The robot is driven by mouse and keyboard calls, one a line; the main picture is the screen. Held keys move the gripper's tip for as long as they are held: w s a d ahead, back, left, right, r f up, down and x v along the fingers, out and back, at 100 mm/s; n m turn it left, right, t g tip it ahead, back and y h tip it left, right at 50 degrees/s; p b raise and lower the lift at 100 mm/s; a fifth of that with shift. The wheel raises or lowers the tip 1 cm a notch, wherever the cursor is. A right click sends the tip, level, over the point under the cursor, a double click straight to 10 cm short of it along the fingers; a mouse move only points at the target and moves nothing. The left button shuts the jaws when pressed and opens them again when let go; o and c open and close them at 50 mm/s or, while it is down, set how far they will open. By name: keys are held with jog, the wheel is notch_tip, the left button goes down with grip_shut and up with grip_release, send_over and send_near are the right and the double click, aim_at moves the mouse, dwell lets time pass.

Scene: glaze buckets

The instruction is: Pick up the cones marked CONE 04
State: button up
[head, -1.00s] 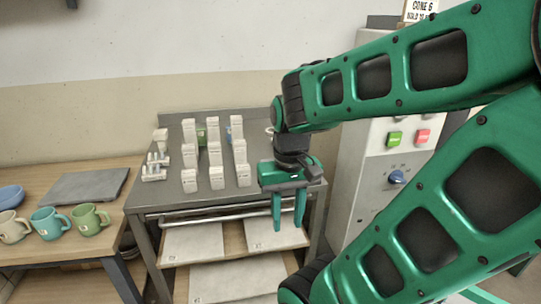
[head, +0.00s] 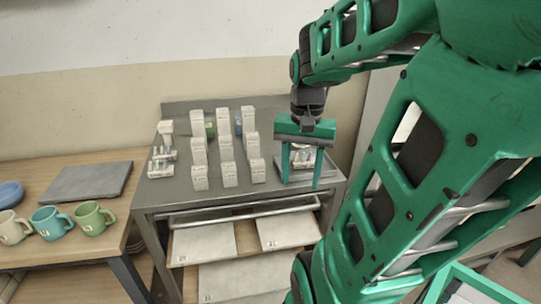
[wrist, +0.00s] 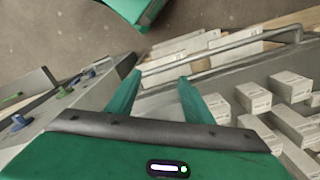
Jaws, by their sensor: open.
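Several small white boxes stand upright in three columns on a grey metal cart top (head: 180,195). They include a front-left box (head: 199,178), a front-middle box (head: 228,174) and a front-right box (head: 257,171). Their printing is too small to read, so I cannot tell which is CONE 04. My gripper (head: 301,182) is open and empty, fingers pointing down, over the cart's right part, right of the boxes. In the wrist view my gripper (wrist: 160,80) has nothing between its fingers; white boxes (wrist: 253,98) lie to its right.
Small white pieces (head: 161,162) stand at the cart's left; similar pieces show behind my fingers. A rail (head: 240,211) runs along the cart's front, above shelves with pale slabs (head: 203,241). Mugs (head: 92,218) and a grey slab (head: 90,182) rest on the wooden table at left.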

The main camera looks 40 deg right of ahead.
aim_at(304, 152)
jog(key=w+d+r+m, duration=0.2)
jog(key=w+d+m, duration=0.1)
jog(key=d+m, duration=0.1)
jog(key=w+d+r+m, duration=0.2)
jog(key=w+d+m, duration=0.1)
jog(key=d+m, duration=0.1)
jog(key=w+d+r+m, duration=0.2)
jog(key=w+d+m, duration=0.1)
jog(key=d+m, duration=0.1)
jog(key=shift+r+m, duration=0.4)
jog(key=shift+m, duration=0.2)
jog(key=shift+w+d+f, duration=0.1)
jog(key=shift+w, duration=0.05)
notch_tip(304, 152, down, 5)
jog(key=shift+f, duration=0.1)
jog(key=shift+d+f, duration=0.15)
jog(key=shift+f, duration=1.2)
jog(key=shift+d+f, duration=0.15)
jog(key=shift+f, duration=1.15)
jog(key=c, duration=1.2)
